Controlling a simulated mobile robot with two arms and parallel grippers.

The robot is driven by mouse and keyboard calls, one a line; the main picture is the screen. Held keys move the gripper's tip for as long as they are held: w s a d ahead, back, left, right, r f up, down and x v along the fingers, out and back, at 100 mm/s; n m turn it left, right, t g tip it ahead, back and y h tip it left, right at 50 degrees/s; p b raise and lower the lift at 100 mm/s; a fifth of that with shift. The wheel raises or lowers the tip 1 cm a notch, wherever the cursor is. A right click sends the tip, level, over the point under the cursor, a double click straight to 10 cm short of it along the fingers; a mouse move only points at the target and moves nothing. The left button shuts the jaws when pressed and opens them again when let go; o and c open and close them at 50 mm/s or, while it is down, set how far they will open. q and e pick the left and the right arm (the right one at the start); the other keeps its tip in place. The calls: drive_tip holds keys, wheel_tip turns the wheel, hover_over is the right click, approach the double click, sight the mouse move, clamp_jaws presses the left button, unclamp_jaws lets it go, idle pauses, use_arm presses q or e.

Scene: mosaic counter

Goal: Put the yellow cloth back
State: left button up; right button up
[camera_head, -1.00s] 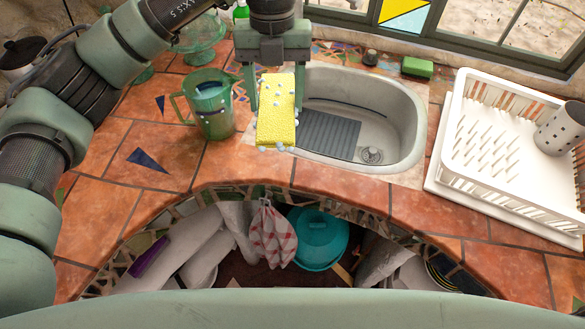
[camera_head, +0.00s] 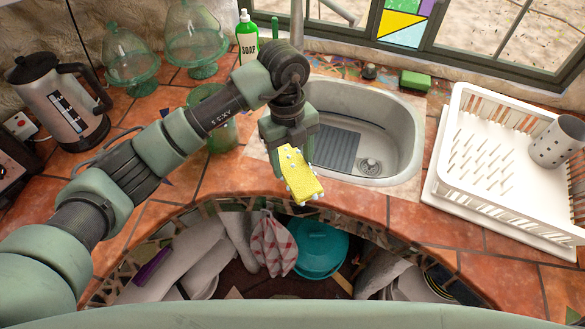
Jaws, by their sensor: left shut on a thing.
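The yellow cloth (camera_head: 301,176) is a small yellow slab dotted with pale foam or bubbles. My left gripper (camera_head: 290,158) is shut on it and holds it, tilted, over the front left edge of the sink (camera_head: 397,130). The gripper covers its upper part. I cannot tell whether the cloth touches the sink edge. My right gripper is not in view.
A green jug (camera_head: 222,138) stands behind my left arm. A green soap bottle (camera_head: 247,38) and a green sponge (camera_head: 415,81) are at the back. A white dish rack (camera_head: 462,178) stands right, a kettle (camera_head: 62,100) left. The front counter is clear.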

sight(292, 163)
use_arm(q)
wheel_tip(292, 163, down, 5)
drive_tip(key=shift+r+p, duration=0.2)
drive_tip(key=shift+p, duration=0.3)
drive_tip(key=shift+f, duration=0.45)
drive_tip(key=o, duration=1.3)
drive_tip(key=shift+f, duration=0.1)
